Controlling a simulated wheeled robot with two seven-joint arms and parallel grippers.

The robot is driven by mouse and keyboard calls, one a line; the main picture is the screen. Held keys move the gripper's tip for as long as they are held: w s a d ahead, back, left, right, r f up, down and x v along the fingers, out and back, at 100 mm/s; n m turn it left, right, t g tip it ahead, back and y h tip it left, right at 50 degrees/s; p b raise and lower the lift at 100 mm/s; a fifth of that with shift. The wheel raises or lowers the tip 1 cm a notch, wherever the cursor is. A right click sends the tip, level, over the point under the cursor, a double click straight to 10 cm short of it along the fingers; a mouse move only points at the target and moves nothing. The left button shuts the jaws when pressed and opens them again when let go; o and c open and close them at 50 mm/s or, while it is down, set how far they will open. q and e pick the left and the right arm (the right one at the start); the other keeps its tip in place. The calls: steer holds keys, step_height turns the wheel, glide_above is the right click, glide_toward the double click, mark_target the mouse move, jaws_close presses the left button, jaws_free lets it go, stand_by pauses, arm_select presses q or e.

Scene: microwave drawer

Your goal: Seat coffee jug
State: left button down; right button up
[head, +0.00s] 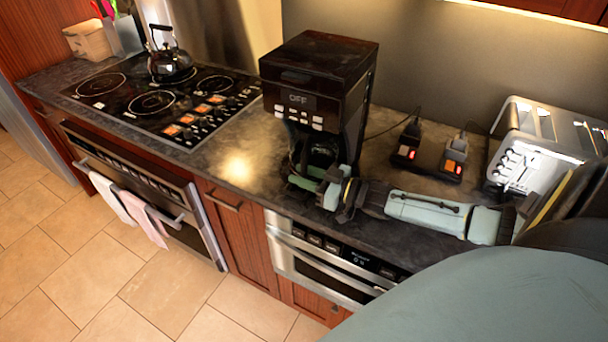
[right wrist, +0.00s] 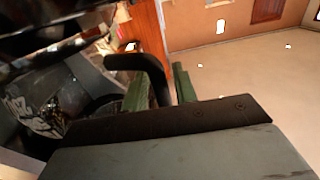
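The black coffee maker (head: 316,75) stands on the counter with its display reading OFF. The dark coffee jug (head: 318,153) is below its upper housing, partly hidden by the housing and my gripper. I cannot tell whether it rests fully on the base. My right gripper (head: 318,184) is at the front of the jug. In the right wrist view, the green fingers (right wrist: 160,88) lie on both sides of the jug's black handle (right wrist: 150,64) and appear closed on it. The jug's glass body (right wrist: 62,105) shows to the left there. My left gripper is out of view.
A toaster (head: 540,145) stands at the right of the counter, with switches and plugs (head: 430,155) left of it. A kettle (head: 168,62) sits on the cooktop (head: 155,100) at left. Counter left of the coffee maker is clear.

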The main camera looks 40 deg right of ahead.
steer(key=shift+o, duration=1.1)
steer(key=shift+s+d+f, duration=0.1)
steer(key=shift+s, duration=0.05)
steer(key=v, duration=1.3)
